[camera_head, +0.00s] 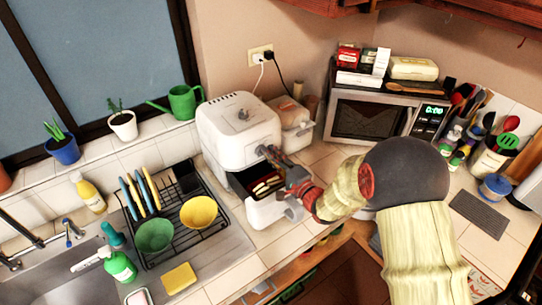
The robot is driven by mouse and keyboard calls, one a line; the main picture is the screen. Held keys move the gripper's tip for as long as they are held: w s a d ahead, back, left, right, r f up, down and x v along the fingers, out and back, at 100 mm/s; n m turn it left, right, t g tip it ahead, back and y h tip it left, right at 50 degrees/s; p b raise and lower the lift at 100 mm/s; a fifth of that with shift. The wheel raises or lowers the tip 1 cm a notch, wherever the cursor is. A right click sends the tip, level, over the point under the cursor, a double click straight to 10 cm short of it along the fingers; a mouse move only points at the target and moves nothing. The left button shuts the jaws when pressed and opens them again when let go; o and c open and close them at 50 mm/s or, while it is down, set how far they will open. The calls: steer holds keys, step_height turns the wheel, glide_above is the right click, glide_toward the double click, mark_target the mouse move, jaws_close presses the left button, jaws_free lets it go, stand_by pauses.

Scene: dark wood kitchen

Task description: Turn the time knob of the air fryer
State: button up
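The white air fryer (238,132) stands on the counter between the dish rack and the microwave. A small grey knob (243,115) shows on its sloping top; any marking on it is too small to read. Its drawer (266,213) is pulled out at the front, with dark and yellowish-red items inside. My gripper (272,158) is in front of the air fryer's front face, above the open drawer and below and right of the knob, apart from it. Its fingers are small and dark, so I cannot tell whether they are open or touching the front face.
A microwave (372,117) with boxes on top stands to the right. A white container (293,118) is just behind the air fryer's right side. At left are a dish rack (216,238) with bowls, a yellow sponge (179,278) and the sink. The counter before the microwave has some free room.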

steer(key=v, duration=1.2)
steer(key=shift+w, duration=0.2)
steer(key=w+d+r+n+h, duration=0.3)
steer(key=d+r+h, duration=0.1)
steer(key=d+h, duration=0.15)
steer(key=s+d+r+n+g+h+b, duration=0.2)
steer(key=s+d+r+n+g+h, duration=0.1)
steer(key=s+d+r+h, duration=0.3)
steer(key=s+n+g+y+b, duration=0.1)
steer(key=s+n+g, duration=0.4)
steer(key=s, duration=2)
steer(key=shift+s+a+r+n+g, duration=0.2)
steer(key=shift+a+r+n+g, duration=0.15)
steer(key=shift+g, duration=0.35)
